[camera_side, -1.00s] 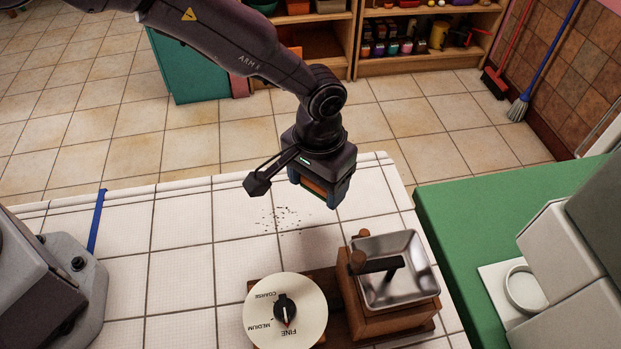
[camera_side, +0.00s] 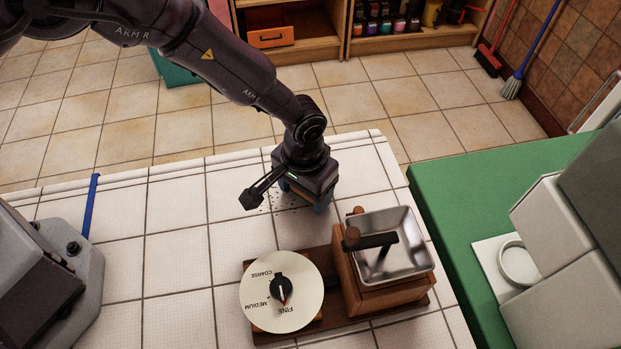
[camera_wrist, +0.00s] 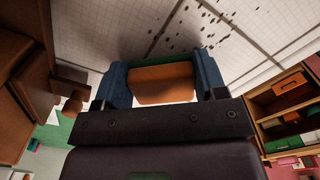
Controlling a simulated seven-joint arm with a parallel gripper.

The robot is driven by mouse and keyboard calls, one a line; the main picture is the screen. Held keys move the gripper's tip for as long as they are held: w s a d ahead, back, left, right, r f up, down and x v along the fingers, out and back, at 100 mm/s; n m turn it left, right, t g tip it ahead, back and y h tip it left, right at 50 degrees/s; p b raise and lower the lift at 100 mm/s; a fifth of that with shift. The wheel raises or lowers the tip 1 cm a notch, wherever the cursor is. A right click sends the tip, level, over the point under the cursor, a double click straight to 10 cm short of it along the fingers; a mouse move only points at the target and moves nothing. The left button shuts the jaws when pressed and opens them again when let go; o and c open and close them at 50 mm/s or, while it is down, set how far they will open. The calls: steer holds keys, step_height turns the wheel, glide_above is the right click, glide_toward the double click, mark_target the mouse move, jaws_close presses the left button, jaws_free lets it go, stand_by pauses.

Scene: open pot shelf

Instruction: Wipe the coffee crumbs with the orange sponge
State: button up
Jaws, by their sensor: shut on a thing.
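My gripper (camera_side: 305,201) is low over the white tiled counter, behind the coffee grinder. It is shut on the orange sponge (camera_wrist: 163,84), held between two blue fingers in the wrist view. In the side view only a sliver of the sponge shows under the gripper body. The dark coffee crumbs (camera_wrist: 207,32) are scattered on the tiles beside the sponge in the wrist view. In the side view the gripper hides many of them, and a few crumbs (camera_side: 264,208) show at its left. I cannot tell whether the sponge touches the tiles.
The wooden grinder (camera_side: 375,294) with a metal hopper and a round dial (camera_side: 281,292) stands close in front of the gripper. A grey machine (camera_side: 50,270) and a blue strip (camera_side: 91,205) are at the left. The tiles between are clear. A green counter (camera_side: 455,215) lies right.

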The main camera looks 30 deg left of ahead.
mark_target(281, 208)
steer(key=s+a, duration=0.6)
steer(key=shift+s+a, duration=0.4)
steer(key=shift+w+d+r, duration=0.1)
steer(key=shift+w+d, duration=0.75)
steer(key=shift+d, duration=0.05)
steer(key=shift+w+d, duration=2.4)
steer(key=shift+w, duration=0.05)
steer(key=shift+w+d, duration=0.25)
steer(key=shift+s+d, duration=0.2)
steer(key=shift+d, duration=0.35)
steer(key=shift+s+a, duration=0.5)
steer(key=shift+a, duration=0.15)
steer(key=shift+s+a, duration=3.2)
steer(key=shift+s, duration=0.05)
steer(key=shift+w+d, duration=1.6)
steer(key=shift+w, duration=0.05)
steer(key=shift+w+d, duration=1.85)
steer(key=shift+w+d+f, duration=0.2)
steer(key=shift+w+d, duration=0.05)
steer(key=shift+w+d+r, duration=0.1)
steer(key=shift+d+r, duration=0.05)
steer(key=shift+r, duration=4)
